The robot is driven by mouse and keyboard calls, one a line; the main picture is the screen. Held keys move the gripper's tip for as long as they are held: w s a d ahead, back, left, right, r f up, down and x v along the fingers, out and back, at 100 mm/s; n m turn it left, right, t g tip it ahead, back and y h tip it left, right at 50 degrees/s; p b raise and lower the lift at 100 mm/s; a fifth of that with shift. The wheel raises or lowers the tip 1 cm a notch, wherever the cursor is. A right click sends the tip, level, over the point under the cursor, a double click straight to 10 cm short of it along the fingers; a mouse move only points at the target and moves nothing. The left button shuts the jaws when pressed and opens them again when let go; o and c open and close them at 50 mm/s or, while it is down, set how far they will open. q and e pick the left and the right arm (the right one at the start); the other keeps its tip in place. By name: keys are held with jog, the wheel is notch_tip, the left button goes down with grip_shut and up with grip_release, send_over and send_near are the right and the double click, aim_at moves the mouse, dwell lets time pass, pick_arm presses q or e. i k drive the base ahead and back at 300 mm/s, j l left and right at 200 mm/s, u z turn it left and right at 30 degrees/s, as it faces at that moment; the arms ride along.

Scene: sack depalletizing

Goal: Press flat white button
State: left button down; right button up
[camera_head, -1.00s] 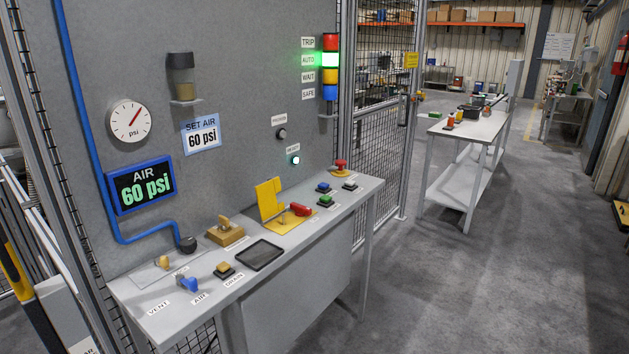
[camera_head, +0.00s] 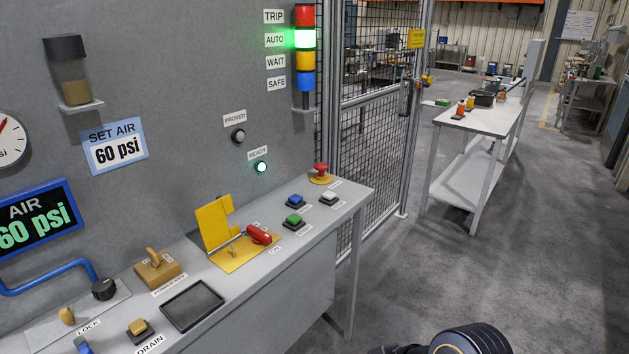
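The flat white button (camera_head: 329,198) sits on a dark base at the right end of the grey console, to the right of a blue button (camera_head: 295,201) and in front of a red mushroom button (camera_head: 320,172) on a yellow base. A green button (camera_head: 294,220) is nearer and to the left. A dark rounded part of my arm shows at the bottom edge, right of centre, well apart from the console. Neither gripper's fingers show in the head view.
A wire-mesh fence (camera_head: 372,130) stands behind. Open floor lies to the right.

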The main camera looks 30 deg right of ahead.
aim_at(329, 195)
jog(key=i+l, duration=0.2)
jog(key=l, duration=0.15)
jog(key=i+l, duration=0.15)
jog(key=l, duration=0.2)
jog(key=i+l+u, duration=0.1)
jog(key=l, duration=0.25)
jog(key=i+l, duration=0.4)
jog(key=l, duration=0.3)
jog(key=i+l, duration=0.2)
jog(key=l, duration=0.15)
jog(key=i+l+u, duration=0.1)
jog(key=l, duration=0.25)
jog(key=i+l, duration=0.2)
jog(key=l, duration=0.15)
